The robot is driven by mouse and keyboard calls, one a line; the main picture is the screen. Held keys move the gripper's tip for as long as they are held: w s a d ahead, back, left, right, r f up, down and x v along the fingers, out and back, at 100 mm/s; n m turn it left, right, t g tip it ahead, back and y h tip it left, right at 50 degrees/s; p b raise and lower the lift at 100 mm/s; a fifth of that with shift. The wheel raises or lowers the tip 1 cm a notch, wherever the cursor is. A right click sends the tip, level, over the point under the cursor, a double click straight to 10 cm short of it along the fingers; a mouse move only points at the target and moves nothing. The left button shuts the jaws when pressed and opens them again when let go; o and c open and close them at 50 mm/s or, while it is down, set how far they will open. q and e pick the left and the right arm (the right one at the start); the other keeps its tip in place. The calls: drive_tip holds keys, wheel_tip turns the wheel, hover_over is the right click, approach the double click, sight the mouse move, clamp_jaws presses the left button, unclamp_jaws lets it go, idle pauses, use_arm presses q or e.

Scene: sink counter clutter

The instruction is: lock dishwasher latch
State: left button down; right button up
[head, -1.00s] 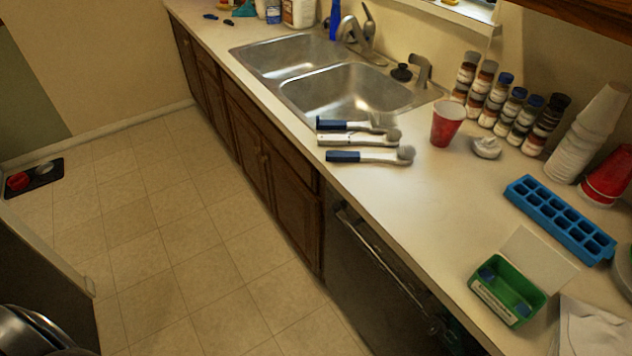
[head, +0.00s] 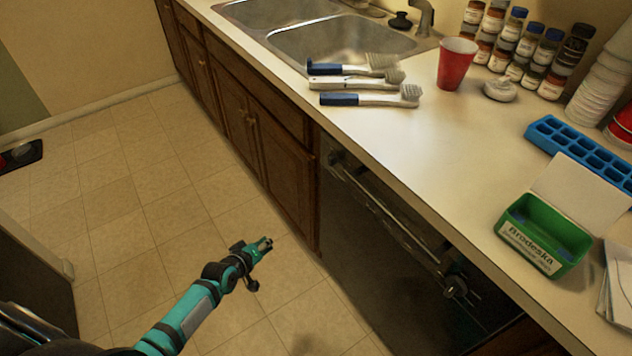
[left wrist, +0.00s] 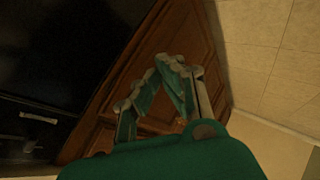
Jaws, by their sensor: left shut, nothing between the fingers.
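The dark dishwasher (head: 375,270) is set under the counter, with a long metal handle bar (head: 390,215) across its upper front. A small dark latch-like knob (head: 455,287) sits at the right end of that bar; whether it is locked cannot be told. My left gripper (head: 266,243) is shut and empty, over the floor to the left of the dishwasher and apart from it. In the left wrist view its fingers (left wrist: 167,64) come together before a wooden cabinet, with the dark dishwasher front (left wrist: 50,60) at left. My right gripper is not in view.
Brown cabinets (head: 260,150) stand left of the dishwasher. On the counter are several brushes (head: 360,82), a red cup (head: 456,64), a blue ice tray (head: 580,150) and a green box (head: 545,235).

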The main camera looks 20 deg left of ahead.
use_arm(q)
drive_tip(key=w+d+r+n+t+h+b, duration=0.1)
drive_tip(key=w+r+n+t+h+b, duration=0.25)
drive_tip(key=w+r, duration=0.6)
drive_tip(key=n+t+b, duration=0.2)
drive_tip(key=t+b, duration=0.1)
drive_tip(key=b, duration=0.1)
approach(326, 147)
drive_tip(key=s+a, duration=0.2)
drive_tip(key=a, duration=0.3)
drive_tip(key=shift+r+g+h, duration=0.25)
drive_tip(key=shift+h, duration=0.2)
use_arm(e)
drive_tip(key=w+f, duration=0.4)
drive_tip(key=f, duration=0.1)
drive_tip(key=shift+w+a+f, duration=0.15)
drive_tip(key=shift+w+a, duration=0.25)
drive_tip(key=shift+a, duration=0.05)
